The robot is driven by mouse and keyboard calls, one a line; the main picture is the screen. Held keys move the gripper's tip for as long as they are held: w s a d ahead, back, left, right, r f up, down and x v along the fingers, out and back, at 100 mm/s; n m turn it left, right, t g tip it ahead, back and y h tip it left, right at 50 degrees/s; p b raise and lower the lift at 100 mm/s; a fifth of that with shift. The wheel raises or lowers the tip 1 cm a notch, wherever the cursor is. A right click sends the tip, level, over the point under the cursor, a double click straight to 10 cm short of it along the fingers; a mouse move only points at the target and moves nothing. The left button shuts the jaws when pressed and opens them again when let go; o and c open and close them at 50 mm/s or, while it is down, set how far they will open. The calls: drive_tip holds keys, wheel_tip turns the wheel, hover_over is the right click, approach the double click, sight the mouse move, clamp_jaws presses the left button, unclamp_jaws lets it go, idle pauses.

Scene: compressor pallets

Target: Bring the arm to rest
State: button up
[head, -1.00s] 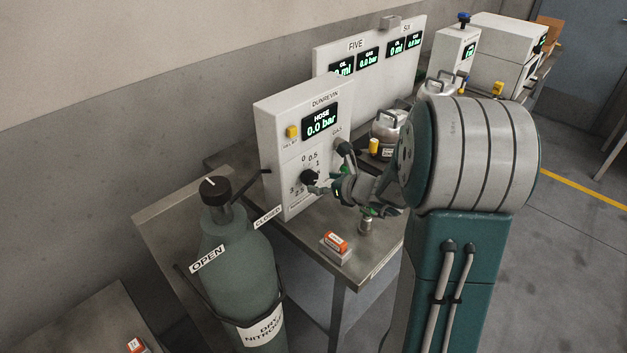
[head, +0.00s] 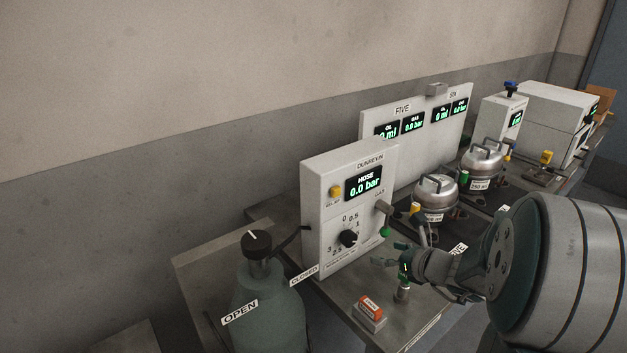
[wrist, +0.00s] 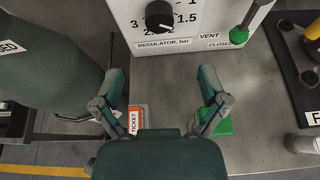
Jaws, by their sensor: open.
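My gripper (head: 391,256) is in front of the Dunrevin regulator panel (head: 345,190), above the steel bench, with its arm coming in from the right. In the wrist view my gripper (wrist: 165,85) is open with nothing between its fingers. The black regulator knob (wrist: 159,16) is on the panel ahead of the fingers; it also shows in the head view (head: 348,238). The hose display reads 0.0 bar.
A dry nitrogen cylinder (head: 268,310) with open and closed labels stands left of the bench. A green-tipped vent lever (head: 384,230) is on the panel's right. Bare bench lies around the ticket.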

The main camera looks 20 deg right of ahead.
drive_tip(key=s+a+r+n+g+y, duration=0.1)
drive_tip(key=s+a+r+n+g, duration=0.2)
drive_tip(key=a+n, duration=0.5)
drive_tip(key=s+a+r+n+g+y, duration=0.1)
drive_tip(key=s+a+n+g, duration=0.2)
drive_tip(key=s+a+n, duration=0.4)
drive_tip(key=s+r+n+h, duration=0.4)
drive_tip(key=s+n+h, duration=0.3)
drive_tip(key=n, duration=1)
drive_tip(key=s, duration=0.3)
drive_tip(key=shift+s+a+g, duration=0.25)
drive_tip(key=shift+g, duration=0.15)
